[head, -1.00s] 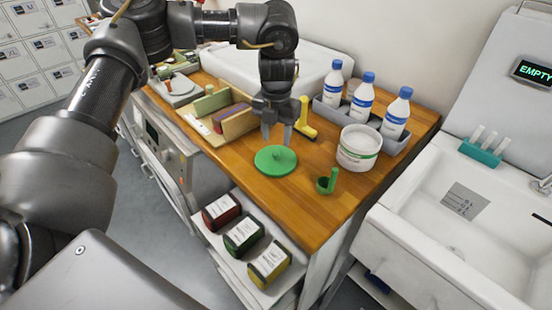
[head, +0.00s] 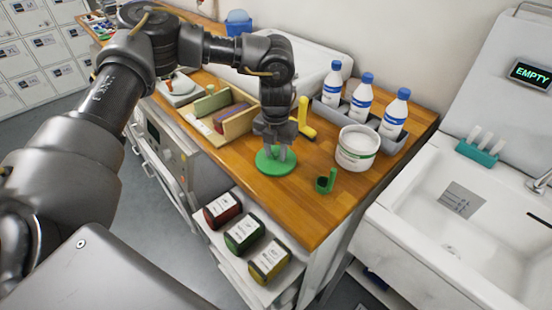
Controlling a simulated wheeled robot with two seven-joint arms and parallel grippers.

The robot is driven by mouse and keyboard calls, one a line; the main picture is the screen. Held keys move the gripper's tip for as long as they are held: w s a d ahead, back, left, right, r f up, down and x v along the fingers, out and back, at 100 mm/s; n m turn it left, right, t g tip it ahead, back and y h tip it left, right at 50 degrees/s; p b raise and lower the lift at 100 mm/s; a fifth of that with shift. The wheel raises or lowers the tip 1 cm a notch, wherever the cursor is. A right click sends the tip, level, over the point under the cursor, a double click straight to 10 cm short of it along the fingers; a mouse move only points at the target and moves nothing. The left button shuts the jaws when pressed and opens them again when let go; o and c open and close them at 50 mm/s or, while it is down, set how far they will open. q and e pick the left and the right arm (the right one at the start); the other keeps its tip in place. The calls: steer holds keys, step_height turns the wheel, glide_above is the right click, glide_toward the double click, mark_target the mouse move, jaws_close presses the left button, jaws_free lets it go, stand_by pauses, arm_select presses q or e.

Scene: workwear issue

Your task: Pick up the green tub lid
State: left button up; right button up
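The green tub lid (head: 270,169) is a round disc lying flat on the wooden counter. My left gripper (head: 274,157) points down over the middle of the lid, with its fingertips at the lid's centre, where the knob is hidden. I cannot tell whether the fingers are apart or closed on the knob. A white tub (head: 357,147) with a green-marked label stands to the right of the lid. My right gripper is not in view.
A small green scoop (head: 326,181) stands near the counter's front edge. A yellow-handled tool (head: 305,118) lies just behind the gripper. A wooden box (head: 226,122) is to the left. White bottles (head: 362,96) stand in a grey tray behind. A sink (head: 462,205) is at right.

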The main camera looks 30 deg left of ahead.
arm_select(q)
jaws_close()
